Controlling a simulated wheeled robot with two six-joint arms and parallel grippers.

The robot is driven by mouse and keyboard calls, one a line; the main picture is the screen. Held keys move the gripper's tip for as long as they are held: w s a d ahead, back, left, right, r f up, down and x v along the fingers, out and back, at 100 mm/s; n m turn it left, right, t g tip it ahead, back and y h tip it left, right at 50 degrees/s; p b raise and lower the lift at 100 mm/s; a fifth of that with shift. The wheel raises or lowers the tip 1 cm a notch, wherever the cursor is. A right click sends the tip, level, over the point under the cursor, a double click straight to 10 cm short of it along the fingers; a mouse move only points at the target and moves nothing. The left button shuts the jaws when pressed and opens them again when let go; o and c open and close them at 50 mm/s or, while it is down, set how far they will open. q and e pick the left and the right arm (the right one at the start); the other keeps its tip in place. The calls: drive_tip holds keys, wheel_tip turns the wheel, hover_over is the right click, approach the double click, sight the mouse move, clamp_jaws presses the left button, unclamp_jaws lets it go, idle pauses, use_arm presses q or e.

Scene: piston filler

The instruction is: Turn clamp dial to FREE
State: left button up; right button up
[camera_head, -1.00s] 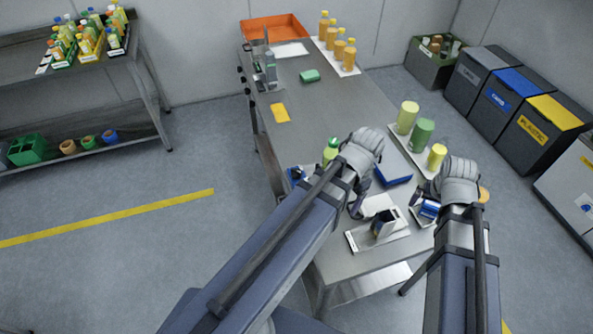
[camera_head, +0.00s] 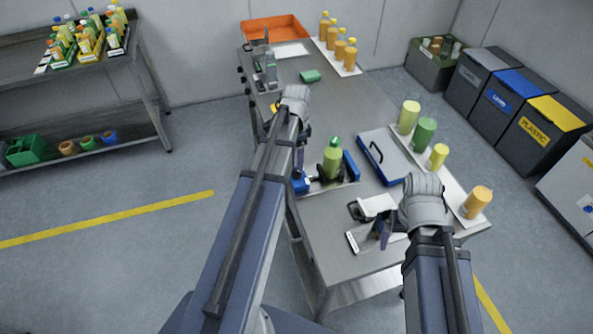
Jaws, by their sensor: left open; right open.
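A clamp fixture with blue jaws (camera_head: 350,165) stands on the steel bench, with a green bottle (camera_head: 331,163) upright between the jaws. No dial marking or FREE label is legible at this size. Small black knobs (camera_head: 241,76) line the bench's far left edge; I cannot tell whether one is the clamp dial. My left gripper (camera_head: 302,157) hangs just left of the bottle, beside the clamp; it is open and partly hidden by my arm. My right gripper (camera_head: 386,232) is open over the near end of the bench, by a small stand on a white plate (camera_head: 356,241).
A blue-edged tray (camera_head: 388,155) lies right of the clamp. Yellow and green cylinders (camera_head: 424,134) stand on a strip along the right edge. The filler apparatus (camera_head: 265,72), orange bin (camera_head: 274,28) and orange bottles (camera_head: 340,46) are at the back. The bench middle is fairly clear.

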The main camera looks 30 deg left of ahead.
sight(296, 171)
use_arm(q)
wheel_tip(296, 171, down, 7)
drive_tip(key=b, duration=0.6)
use_arm(e)
wheel_tip(296, 171, down, 7)
use_arm(q)
clamp_jaws()
